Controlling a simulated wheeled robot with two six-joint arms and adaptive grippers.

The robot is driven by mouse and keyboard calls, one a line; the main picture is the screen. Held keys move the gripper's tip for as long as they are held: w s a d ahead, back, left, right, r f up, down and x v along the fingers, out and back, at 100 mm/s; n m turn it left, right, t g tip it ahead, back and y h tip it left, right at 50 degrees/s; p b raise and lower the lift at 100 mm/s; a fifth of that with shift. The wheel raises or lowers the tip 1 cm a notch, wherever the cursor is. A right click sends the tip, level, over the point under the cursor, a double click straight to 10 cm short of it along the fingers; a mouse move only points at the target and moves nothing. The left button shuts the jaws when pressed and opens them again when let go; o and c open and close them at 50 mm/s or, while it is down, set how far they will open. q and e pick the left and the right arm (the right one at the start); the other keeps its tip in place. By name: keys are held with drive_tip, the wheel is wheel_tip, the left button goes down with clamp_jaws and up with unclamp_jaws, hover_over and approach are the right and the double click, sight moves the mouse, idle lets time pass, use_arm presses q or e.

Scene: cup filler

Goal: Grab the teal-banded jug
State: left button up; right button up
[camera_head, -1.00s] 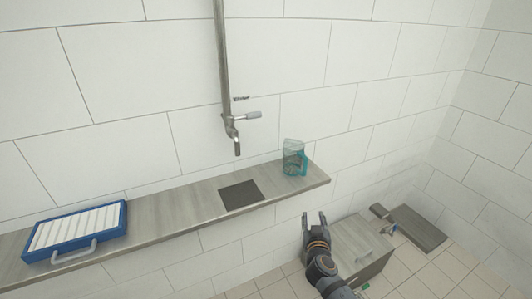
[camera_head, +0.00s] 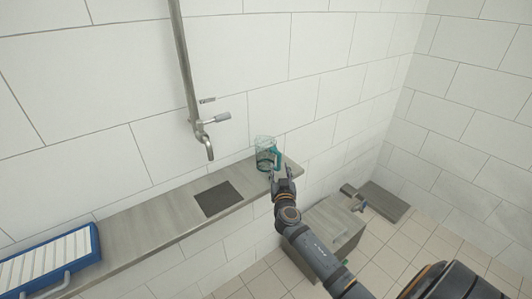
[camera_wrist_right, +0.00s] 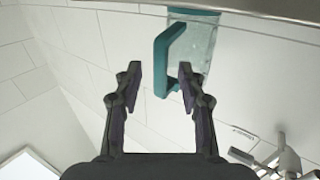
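The teal-banded jug (camera_head: 265,153) is clear with a teal handle and stands on the wall shelf near its right end. My right gripper (camera_head: 281,172) is just in front of the jug, at its handle side. In the right wrist view the jug (camera_wrist_right: 196,45) appears upside down, with its teal handle (camera_wrist_right: 168,55) above and close to the fingertips. My left gripper is not in view.
The shelf (camera_head: 150,232) holds a dark square pad (camera_head: 218,199) and a blue tray (camera_head: 45,268) with white slats at the left. A tap (camera_head: 208,140) hangs above the pad. A grey cabinet (camera_head: 335,225) stands on the floor below right.

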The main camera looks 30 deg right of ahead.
drive_tip(key=x, duration=0.3)
drive_tip(key=shift+w+f, duration=0.15)
drive_tip(key=shift+w, duration=0.15)
drive_tip(key=shift+s, duration=0.15)
drive_tip(key=shift+c, duration=0.8)
clamp_jaws()
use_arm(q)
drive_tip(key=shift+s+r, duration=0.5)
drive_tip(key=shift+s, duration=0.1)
use_arm(e)
wheel_tip(320, 180, up, 10)
drive_tip(key=shift+r+p, duration=0.1)
drive_tip(key=shift+p, duration=0.8)
use_arm(q)
drive_tip(key=shift+b, duration=0.75)
use_arm(e)
wheel_tip(320, 180, up, 18)
hover_over(279, 165)
drive_tip(key=shift+w+d, duration=0.2)
drive_tip(key=shift+w, duration=0.1)
